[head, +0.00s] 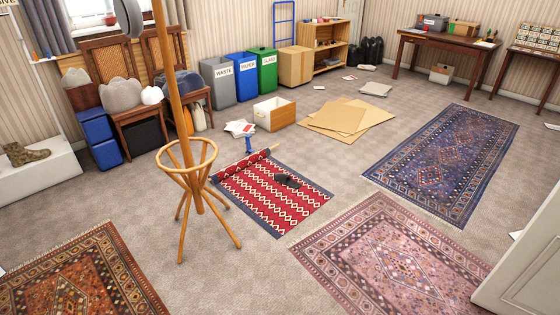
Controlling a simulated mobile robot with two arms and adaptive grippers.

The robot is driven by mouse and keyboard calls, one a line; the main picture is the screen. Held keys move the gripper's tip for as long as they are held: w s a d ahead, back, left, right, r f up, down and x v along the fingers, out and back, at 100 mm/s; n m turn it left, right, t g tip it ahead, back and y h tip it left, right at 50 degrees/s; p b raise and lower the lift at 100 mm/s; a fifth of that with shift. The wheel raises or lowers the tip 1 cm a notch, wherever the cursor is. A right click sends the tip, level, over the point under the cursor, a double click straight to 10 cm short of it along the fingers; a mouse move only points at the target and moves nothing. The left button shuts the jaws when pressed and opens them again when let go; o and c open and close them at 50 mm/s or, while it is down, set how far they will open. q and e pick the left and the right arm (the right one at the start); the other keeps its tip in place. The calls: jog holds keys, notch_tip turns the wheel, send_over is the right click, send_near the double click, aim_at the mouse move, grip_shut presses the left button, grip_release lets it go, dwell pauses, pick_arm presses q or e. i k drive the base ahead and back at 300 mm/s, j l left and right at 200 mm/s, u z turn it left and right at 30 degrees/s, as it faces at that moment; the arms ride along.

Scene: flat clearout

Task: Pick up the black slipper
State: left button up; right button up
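A small black object (287,180), which looks like the black slipper, lies on the red patterned rug (262,205) near the middle of the view. It is too small to tell its exact shape or whether it is one piece. The rug is partly rolled at its far left end. Neither of my grippers is in view.
A wooden coat stand (199,190) rises just left of the red rug. Blue (440,160), pink (385,262) and rust-brown (85,280) rugs lie around. Flattened cardboard (345,118) and an open box (274,114) lie beyond. Bare carpet shows between them.

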aim_at(285, 178)
jog(key=i, duration=1.8)
